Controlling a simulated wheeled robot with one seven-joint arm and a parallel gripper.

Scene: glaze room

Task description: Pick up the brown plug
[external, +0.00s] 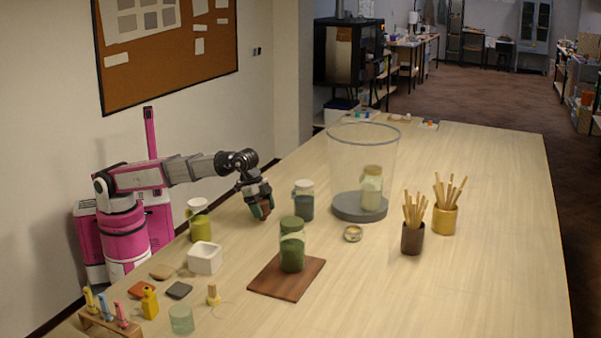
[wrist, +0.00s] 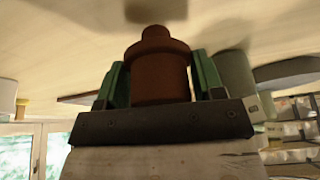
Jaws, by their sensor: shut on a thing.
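The brown plug (wrist: 158,72) is a reddish-brown stepped cylinder with a narrower knob at its end. In the wrist view it sits between the two green fingers of my gripper (wrist: 160,80), which are shut on its sides. In the external view my gripper (external: 262,208) is low over the left side of the table, left of a dark grey-green jar. The plug is mostly hidden there by the fingers. I cannot tell whether the plug touches the tabletop.
The dark jar (external: 303,203) stands close to the right of my gripper. A green-filled jar (external: 292,250) stands on a brown board (external: 266,283). A clear bin (external: 347,160) over a grey disc is behind right. A yellow-green jar (external: 199,228) and white square pot (external: 205,258) stand left.

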